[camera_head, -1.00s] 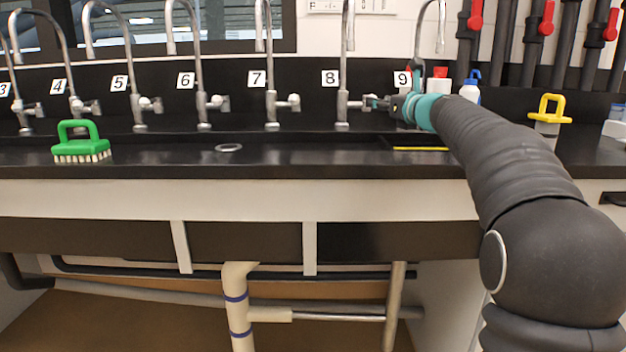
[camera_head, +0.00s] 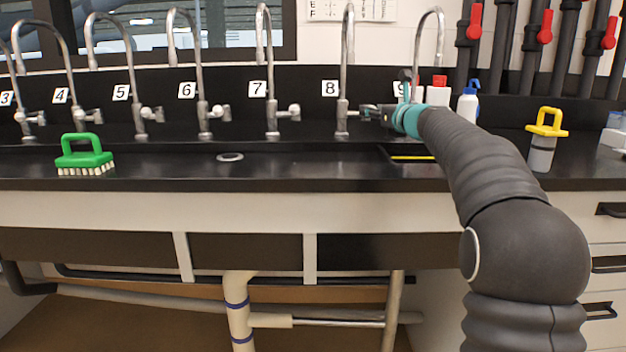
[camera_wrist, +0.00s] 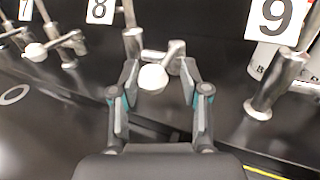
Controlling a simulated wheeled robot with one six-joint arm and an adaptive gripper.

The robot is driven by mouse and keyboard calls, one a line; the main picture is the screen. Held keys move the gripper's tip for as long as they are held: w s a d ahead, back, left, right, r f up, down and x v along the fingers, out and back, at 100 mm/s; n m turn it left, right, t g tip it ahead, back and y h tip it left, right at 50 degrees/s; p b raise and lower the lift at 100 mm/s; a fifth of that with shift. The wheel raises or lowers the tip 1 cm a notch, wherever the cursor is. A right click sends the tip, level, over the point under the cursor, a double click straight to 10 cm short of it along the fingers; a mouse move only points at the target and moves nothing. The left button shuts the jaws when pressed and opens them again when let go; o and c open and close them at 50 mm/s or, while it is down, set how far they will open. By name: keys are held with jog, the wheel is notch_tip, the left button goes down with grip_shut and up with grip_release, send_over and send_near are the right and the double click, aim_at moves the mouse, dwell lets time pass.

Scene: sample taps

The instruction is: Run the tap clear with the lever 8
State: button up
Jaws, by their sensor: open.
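Tap 8 (camera_head: 343,70) is a tall metal gooseneck beside its number card 8 (camera_head: 330,87). Its lever 8 (camera_wrist: 152,78), with a pale rounded end, juts from the tap body toward my gripper in the wrist view. My gripper (camera_wrist: 158,67) is open, with one finger on each side of the lever's end. I see gaps beside the lever, and cannot tell whether either finger touches it. In the head view my gripper (camera_head: 374,112) is small, just right of tap 8's base. No running water can be made out.
Tap 7 (camera_head: 267,60) stands to the left and tap 9 (camera_wrist: 272,88) close to the right. A green brush (camera_head: 84,154) lies at the left of the black counter. A blue-topped bottle (camera_head: 468,103) and a yellow-handled item (camera_head: 543,140) stand to the right.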

jog(key=shift+w+d+p, duration=0.4)
jog(key=shift+d+p, duration=0.05)
jog(key=shift+d, duration=0.45)
jog(key=shift+w+d+p, duration=0.35)
jog(key=shift+d+p, duration=0.05)
jog(key=shift+d, duration=0.5)
jog(key=shift+w+d+p, duration=0.4)
jog(key=shift+d+p, duration=0.05)
jog(key=shift+d, duration=0.45)
jog(key=shift+a, duration=0.15)
dwell(1.2)
jog(key=shift+s+a+b, duration=0.15)
jog(key=shift+a+b, duration=0.1)
jog(key=shift+b, duration=0.05)
jog(key=a, duration=0.2)
jog(key=s+a+b, duration=0.1)
jog(key=a, duration=0.1)
jog(key=s+a+b, duration=0.1)
jog(key=a, duration=0.1)
jog(key=shift+s, duration=0.25)
jog(key=shift+w+d, duration=0.15)
jog(key=shift+d, duration=0.35)
jog(key=b+v, duration=0.2)
jog(key=v, duration=0.5)
